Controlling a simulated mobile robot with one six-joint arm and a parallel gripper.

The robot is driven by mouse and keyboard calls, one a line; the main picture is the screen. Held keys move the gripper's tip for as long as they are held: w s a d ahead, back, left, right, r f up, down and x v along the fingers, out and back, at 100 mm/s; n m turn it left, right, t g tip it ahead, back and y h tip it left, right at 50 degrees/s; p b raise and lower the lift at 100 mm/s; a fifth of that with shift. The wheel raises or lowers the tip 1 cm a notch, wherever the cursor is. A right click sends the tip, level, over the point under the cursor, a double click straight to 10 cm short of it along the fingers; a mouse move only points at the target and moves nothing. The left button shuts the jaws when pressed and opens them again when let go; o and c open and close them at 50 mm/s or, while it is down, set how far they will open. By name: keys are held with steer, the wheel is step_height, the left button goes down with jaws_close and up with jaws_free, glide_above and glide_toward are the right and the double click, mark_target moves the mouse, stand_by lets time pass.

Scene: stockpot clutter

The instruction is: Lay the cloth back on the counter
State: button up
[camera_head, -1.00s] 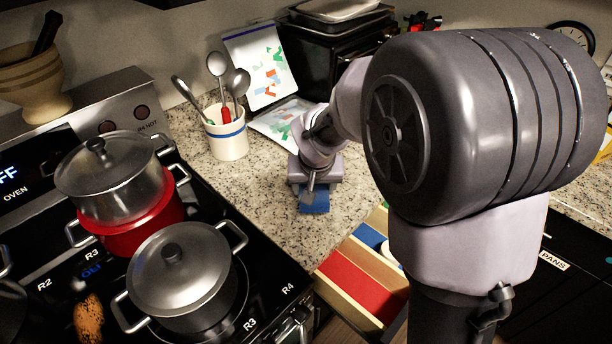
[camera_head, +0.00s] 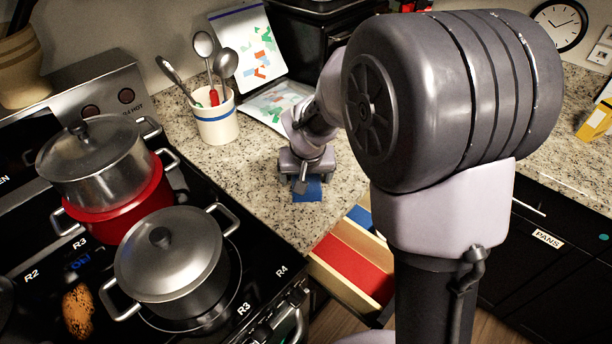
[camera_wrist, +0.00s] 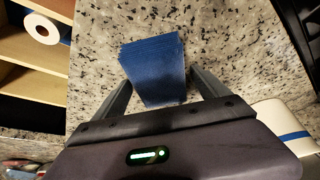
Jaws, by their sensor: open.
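The blue cloth (camera_head: 309,188) lies on the speckled granite counter (camera_head: 262,190), near its front edge. In the wrist view the cloth (camera_wrist: 153,68) looks like a flat folded rectangle between my gripper's fingers. My gripper (camera_wrist: 160,84) is open, with one finger on each side of the cloth's near end and visible space on both sides. In the head view my gripper (camera_head: 302,181) is low over the counter, covering the cloth's rear part. Whether the fingers touch the counter cannot be told.
An open drawer (camera_head: 352,262) with a red and a blue section stands below the counter edge. Left is the stove with a steel pot (camera_head: 170,255) and a red pot (camera_head: 115,205). A utensil crock (camera_head: 215,120) stands behind left. Counter around the cloth is clear.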

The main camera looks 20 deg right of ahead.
steer(key=d+p+v, duration=0.1)
steer(key=p+v, duration=0.3)
steer(key=v, duration=0.8)
steer(key=s+a+r+m+y, duration=0.1)
steer(key=s+r, duration=0.3)
steer(key=s, duration=0.7)
steer(key=s+a+r+m+t+y, duration=0.1)
steer(key=s+a+r, duration=0.2)
steer(key=s, duration=0.8)
steer(key=shift+r+y, duration=0.4)
steer(key=shift+r, duration=0.05)
steer(key=shift+a, duration=0.1)
